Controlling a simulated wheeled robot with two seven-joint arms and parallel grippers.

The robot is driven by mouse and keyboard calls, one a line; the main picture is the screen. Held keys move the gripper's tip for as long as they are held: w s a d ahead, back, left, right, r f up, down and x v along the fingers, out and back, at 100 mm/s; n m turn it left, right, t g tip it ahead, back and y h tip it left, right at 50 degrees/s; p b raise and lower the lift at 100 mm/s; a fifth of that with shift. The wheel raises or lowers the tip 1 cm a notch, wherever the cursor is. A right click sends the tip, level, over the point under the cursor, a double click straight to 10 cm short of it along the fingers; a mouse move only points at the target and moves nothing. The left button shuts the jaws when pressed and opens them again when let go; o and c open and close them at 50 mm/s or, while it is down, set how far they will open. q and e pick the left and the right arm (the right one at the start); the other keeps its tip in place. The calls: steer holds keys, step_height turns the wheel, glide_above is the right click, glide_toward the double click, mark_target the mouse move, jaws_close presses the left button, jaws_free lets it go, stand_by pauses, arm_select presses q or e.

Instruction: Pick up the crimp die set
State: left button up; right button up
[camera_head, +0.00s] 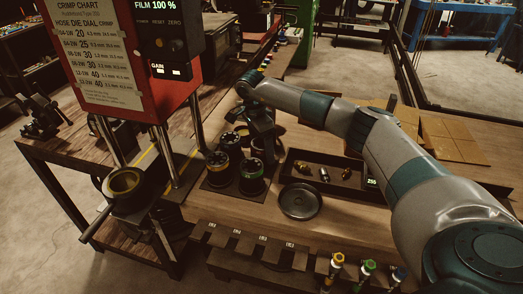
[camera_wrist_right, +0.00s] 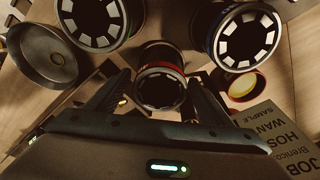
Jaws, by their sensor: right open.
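Several dark cylindrical crimp die sets with segmented tops stand together on the bench. One has a yellow band (camera_head: 218,169), one a green band (camera_head: 252,176), and another (camera_head: 231,143) stands behind them. My right gripper (camera_head: 262,128) is over the back right of this group, pointing down and hiding part of what is beneath. In the right wrist view, a die set with a red band (camera_wrist_right: 162,80) lies between the two spread fingers of the gripper (camera_wrist_right: 157,92). I cannot tell whether either finger touches it. My left gripper is out of view.
The red crimper (camera_head: 175,90) stands at left. A round dark dish (camera_head: 300,201) and a tray (camera_head: 322,160) with brass fittings are right of the dies. Labelled holders (camera_head: 262,250) and colored markers (camera_head: 367,268) line the front. Two neighboring dies (camera_wrist_right: 95,22) (camera_wrist_right: 248,37) stand close.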

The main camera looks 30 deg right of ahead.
steer(key=shift+d+f+p, duration=0.2)
steer(key=shift+f+p, duration=0.15)
steer(key=shift+f, duration=0.8)
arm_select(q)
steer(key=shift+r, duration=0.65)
arm_select(e)
steer(key=shift+w, duration=0.1)
steer(key=c, duration=1.6)
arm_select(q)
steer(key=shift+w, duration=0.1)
arm_select(e)
steer(key=shift+r, duration=0.1)
